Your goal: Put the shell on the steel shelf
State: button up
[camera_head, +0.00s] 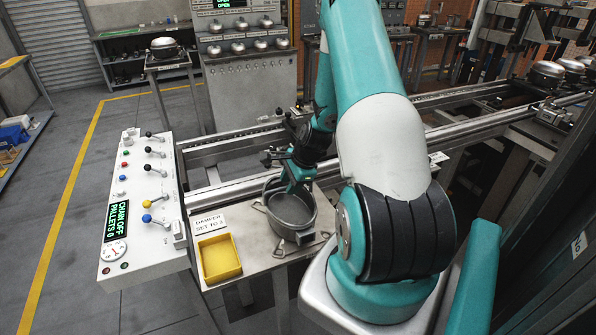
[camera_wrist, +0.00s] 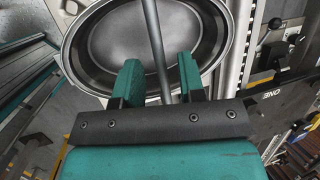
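The shell (camera_head: 292,212), a grey, oval, open-topped metal pan, sits on a plate on the bench in front of me. It also shows in the wrist view (camera_wrist: 92,72), filling the upper middle. My gripper (camera_head: 294,186) is over the shell, pointing down. In the wrist view its two teal fingers (camera_wrist: 160,77) are spread apart, overlapping the near part of the shell. A thin grey bar (camera_wrist: 155,45) runs between them with gaps on both sides. A grey metal shelf unit (camera_head: 118,62) stands far back left; I cannot tell if it is the steel shelf.
A yellow tray (camera_head: 219,258) and a damper sign (camera_head: 210,223) lie left of the shell. A lever panel (camera_head: 143,210) stands further left. A conveyor rail (camera_head: 235,187) runs behind. Open floor (camera_head: 95,215) lies to the left.

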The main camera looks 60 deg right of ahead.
jog(key=a+b+v, duration=0.1)
jog(key=v, duration=0.7)
jog(key=shift+d+r, duration=0.15)
jog(key=shift+d, duration=0.25)
jog(key=w+a+r+n+g+y, duration=0.1)
jog(key=a+r+n, duration=0.35)
jog(key=a, duration=0.35)
jog(key=w+a+r+n+y, duration=0.1)
jog(key=a+r+n, duration=0.4)
jog(key=a, duration=0.4)
jog(key=w+a+r+n+g, duration=0.1)
jog(key=a+r+n, duration=0.2)
jog(key=a+n, duration=0.4)
jog(key=s+a+r+n+g, duration=0.1)
jog(key=s+a+r+n, duration=0.2)
jog(key=s+a+n, duration=0.4)
jog(key=s+a+r+n+g, duration=0.1)
jog(key=s+a+r+n, duration=0.2)
jog(key=s+a+n, duration=0.4)
jog(key=shift+s+a+y, duration=0.4)
jog(key=shift+s+a, duration=0.45)
jog(key=shift+a, duration=0.2)
jog(key=shift+r, duration=0.1)
